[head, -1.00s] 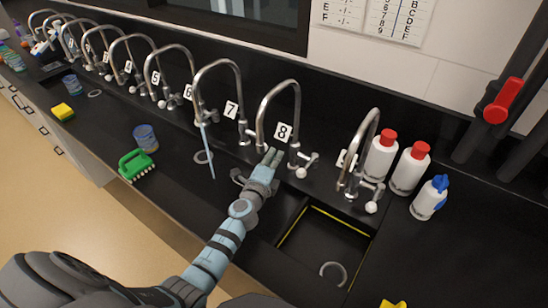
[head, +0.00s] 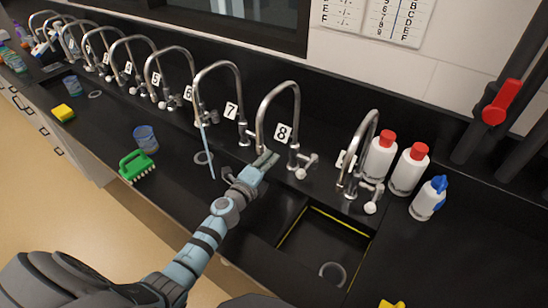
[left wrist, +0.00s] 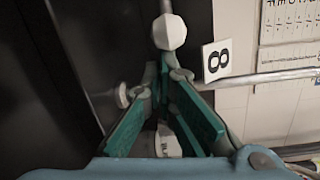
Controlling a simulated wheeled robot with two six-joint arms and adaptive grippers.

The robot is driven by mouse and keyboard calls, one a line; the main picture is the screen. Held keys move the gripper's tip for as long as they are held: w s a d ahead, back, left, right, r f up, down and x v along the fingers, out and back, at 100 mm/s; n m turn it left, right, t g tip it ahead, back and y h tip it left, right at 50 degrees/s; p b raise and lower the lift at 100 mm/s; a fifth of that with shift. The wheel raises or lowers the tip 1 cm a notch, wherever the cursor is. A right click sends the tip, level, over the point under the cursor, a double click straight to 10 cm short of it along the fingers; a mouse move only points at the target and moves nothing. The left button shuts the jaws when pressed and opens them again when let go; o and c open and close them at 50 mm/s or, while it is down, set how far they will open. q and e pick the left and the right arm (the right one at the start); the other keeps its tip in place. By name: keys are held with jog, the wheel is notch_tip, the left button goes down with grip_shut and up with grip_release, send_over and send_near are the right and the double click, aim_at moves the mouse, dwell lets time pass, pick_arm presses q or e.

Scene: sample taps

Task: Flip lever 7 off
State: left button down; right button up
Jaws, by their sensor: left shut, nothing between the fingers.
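Tap 7 (head: 240,95) is a silver gooseneck with a "7" label (head: 231,110) seen under its arch. A thin pale-blue stream (head: 207,150) falls from its spout. Its lever (head: 244,139) is small at the base of the riser, and its exact setting is hard to tell. My left gripper (head: 268,160) is shut and empty, low in front of tap 8, to the right of lever 7. In the left wrist view, the closed teal fingers (left wrist: 165,75) point toward a white knob (left wrist: 169,32); I cannot tell which tap it belongs to.
Tap 8 (head: 297,110) with its label (head: 282,132) and white-knobbed lever (head: 301,173) stands close by the fingers. A black sink (head: 325,245) lies to the right. White bottles (head: 408,172) stand beyond. A green brush (head: 137,165) and blue cup (head: 146,138) are at left.

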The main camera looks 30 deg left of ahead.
pick_arm(q)
jog(key=a+m+h+b, duration=0.1)
jog(key=h, duration=0.1)
jog(key=s+a+m+h+b, duration=0.1)
jog(key=h, duration=0.1)
jog(key=s+a+m+g+h+b, duration=0.1)
jog(key=a+m+h, duration=0.1)
jog(key=shift+s+f, duration=0.1)
jog(key=shift+f, duration=0.25)
jog(key=shift+s+a+r+m+h+b, duration=0.15)
jog(key=shift+a+m+h+b, duration=0.15)
jog(key=shift+b, duration=0.15)
jog(key=shift+s+a+r+g+b, duration=0.15)
jog(key=shift+a+b, duration=0.1)
jog(key=shift+a, duration=0.35)
jog(key=shift+s+a+r+g+b, duration=0.15)
jog(key=shift+a+b, duration=0.1)
jog(key=shift+a, duration=0.35)
pick_arm(e)
notch_tip(320, 180, down, 5)
jog(key=shift+f, duration=0.1)
jog(key=shift+d, duration=0.1)
pick_arm(q)
jog(key=shift+a, duration=0.1)
